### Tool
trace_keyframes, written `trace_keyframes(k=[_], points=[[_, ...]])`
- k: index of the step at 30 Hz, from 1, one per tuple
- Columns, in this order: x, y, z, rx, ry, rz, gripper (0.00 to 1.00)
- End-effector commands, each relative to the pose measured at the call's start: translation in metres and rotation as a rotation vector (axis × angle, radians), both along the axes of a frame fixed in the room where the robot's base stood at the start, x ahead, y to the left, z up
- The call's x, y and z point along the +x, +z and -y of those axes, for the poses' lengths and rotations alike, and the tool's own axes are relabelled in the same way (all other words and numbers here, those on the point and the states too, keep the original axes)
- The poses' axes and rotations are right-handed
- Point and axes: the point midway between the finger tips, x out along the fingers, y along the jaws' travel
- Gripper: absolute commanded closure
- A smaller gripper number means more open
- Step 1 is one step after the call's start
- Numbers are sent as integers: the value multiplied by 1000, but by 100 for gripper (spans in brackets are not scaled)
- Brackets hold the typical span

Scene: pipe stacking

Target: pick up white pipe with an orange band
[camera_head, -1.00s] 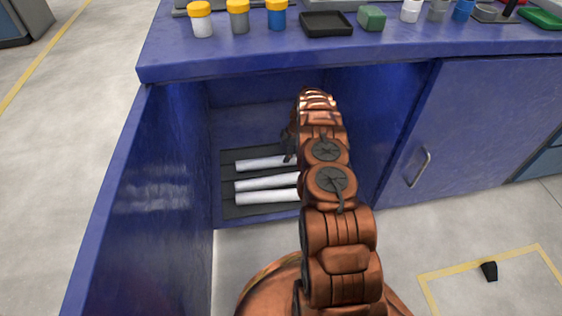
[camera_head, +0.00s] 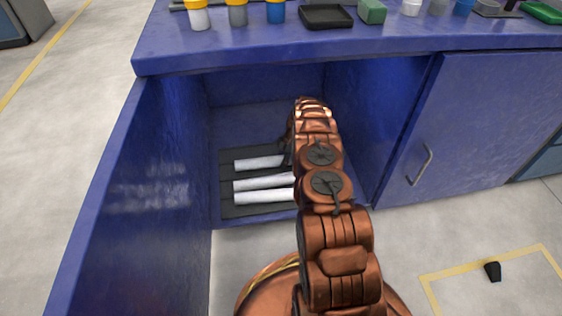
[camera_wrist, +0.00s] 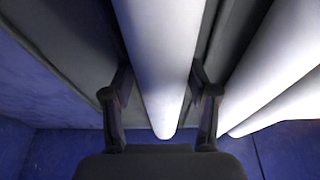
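Three white pipes lie side by side on a dark ribbed rack inside the blue cabinet: the back pipe (camera_head: 258,163), the middle pipe (camera_head: 262,183) and the front pipe (camera_head: 262,197). Their right ends are hidden behind my arm. No orange band shows on any visible part. In the wrist view, my gripper (camera_wrist: 160,80) is open, with one finger on each side of a white pipe (camera_wrist: 160,40), apparently the back one. Narrow gaps seem to show beside the fingers. In the head view my gripper is mostly hidden by my arm.
The blue cabinet walls (camera_head: 345,130) enclose the rack (camera_head: 228,206) closely. The worktop (camera_head: 400,38) overhangs it and carries jars, trays and blocks. A neighbouring pipe (camera_wrist: 275,65) lies close to the right finger in the wrist view.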

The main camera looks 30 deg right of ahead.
Motion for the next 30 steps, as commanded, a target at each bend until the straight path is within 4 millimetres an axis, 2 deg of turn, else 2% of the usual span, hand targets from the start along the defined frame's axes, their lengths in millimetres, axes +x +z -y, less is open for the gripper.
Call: trace_keyframes(k=[2, 12, 23, 30], points=[[-3, -3, -2, 5, 2, -8, 60], [-3, -3, -2, 4, 2, -8, 95], [-3, 2, -2, 5, 2, -8, 96], [-2, 31, -1, 3, 0, -5, 96]])
